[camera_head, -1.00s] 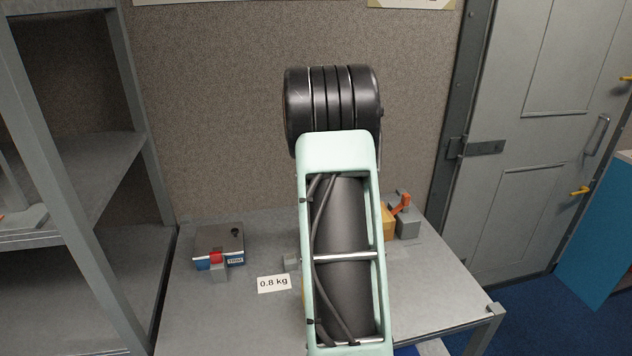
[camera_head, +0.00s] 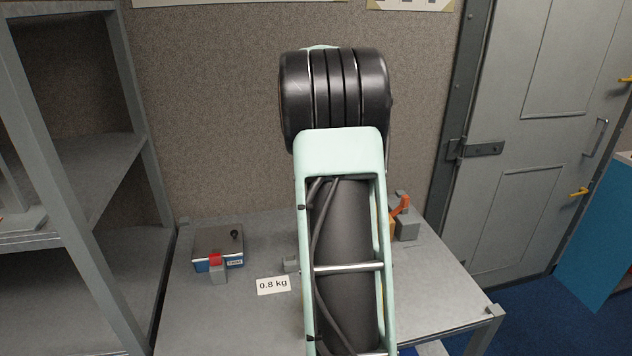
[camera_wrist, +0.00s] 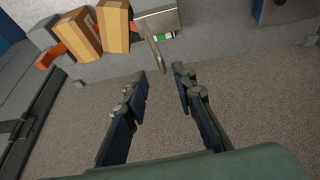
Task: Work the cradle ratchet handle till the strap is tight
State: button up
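In the wrist view my gripper (camera_wrist: 161,78) is open, with nothing between its fingers. Beyond the fingertips is a grey metal box (camera_wrist: 155,19) with a thin metal lever (camera_wrist: 153,48) and a small green mark. Left of it are two yellow blocks (camera_wrist: 113,26) with a bit of orange between them. An orange handle (camera_wrist: 50,56) is beside a grey block at the far left. In the head view the orange handle (camera_head: 402,205) stands on a grey block (camera_head: 408,229). My arm hides the gripper and most of the yellow blocks there. I cannot tell which lever is the ratchet handle.
A shelf rack (camera_head: 80,190) stands left, a grey door (camera_head: 535,140) right. The table's front right corner is clear.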

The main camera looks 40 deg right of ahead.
jog(key=v, duration=0.6)
dwell(0.4)
